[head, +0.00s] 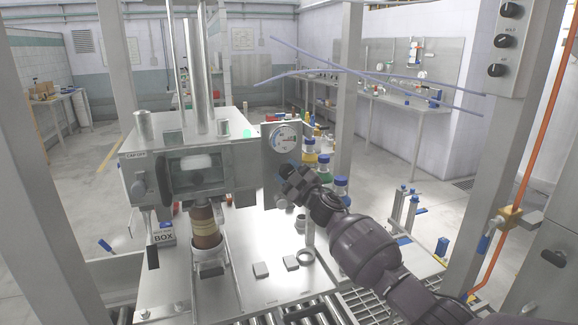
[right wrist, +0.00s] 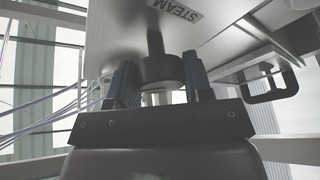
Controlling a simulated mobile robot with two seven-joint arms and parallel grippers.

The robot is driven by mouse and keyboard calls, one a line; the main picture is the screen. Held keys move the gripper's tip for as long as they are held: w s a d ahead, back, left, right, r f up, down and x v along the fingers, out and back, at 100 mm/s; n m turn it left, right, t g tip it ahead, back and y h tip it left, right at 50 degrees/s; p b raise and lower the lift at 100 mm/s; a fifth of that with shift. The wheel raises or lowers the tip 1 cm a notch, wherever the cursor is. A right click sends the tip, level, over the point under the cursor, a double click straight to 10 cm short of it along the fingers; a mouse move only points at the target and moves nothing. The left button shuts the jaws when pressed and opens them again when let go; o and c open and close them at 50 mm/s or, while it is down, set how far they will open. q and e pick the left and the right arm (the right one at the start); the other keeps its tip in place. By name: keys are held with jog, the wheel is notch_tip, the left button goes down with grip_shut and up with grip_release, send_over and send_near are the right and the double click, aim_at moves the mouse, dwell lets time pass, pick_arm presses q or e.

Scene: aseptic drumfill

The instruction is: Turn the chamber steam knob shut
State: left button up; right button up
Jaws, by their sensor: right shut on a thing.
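The chamber steam knob (right wrist: 160,70) is a dark round knob on a short stem, under a plate with a STEAM label (right wrist: 175,9) in the right wrist view. My right gripper (right wrist: 160,84) has one blue-padded finger on each side of it and is shut on it. In the head view my right gripper (head: 291,175) reaches the panel (head: 270,155) just below the round pressure gauge (head: 284,138); it mostly hides the knob there. The knob's turn angle cannot be read. My left gripper is not in view.
A black handle (right wrist: 270,86) is right of the knob in the wrist view. Blue-capped bottles (head: 323,165) stand behind my right gripper. A post with knobs (head: 503,42) is at the right.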

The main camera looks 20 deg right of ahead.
jog(key=n+g+p, duration=0.1)
jog(key=n, duration=0.1)
jog(key=n+p, duration=0.2)
jog(key=shift+r+g+y+p, duration=0.15)
jog(key=shift+g+y+p, duration=0.15)
jog(key=shift+g+y, duration=0.1)
jog(key=shift+n+p, duration=0.45)
jog(key=shift+n, duration=0.15)
jog(key=shift+n+g+p, duration=0.6)
jog(key=shift+n+p, duration=0.05)
jog(key=shift+n, duration=1.15)
jog(key=shift+f+n+g+h+p, duration=0.2)
jog(key=shift+n+g+h+p, duration=0.1)
jog(key=shift+n+g, duration=0.25)
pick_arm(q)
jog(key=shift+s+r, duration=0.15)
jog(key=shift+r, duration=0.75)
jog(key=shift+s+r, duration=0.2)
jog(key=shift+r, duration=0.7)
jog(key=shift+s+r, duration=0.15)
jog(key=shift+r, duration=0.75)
pick_arm(e)
jog(key=shift+n+g, duration=0.25)
jog(key=shift+n, duration=0.5)
jog(key=shift+a+f+h, duration=0.1)
jog(key=shift+h, duration=0.2)
jog(key=o, duration=0.9)
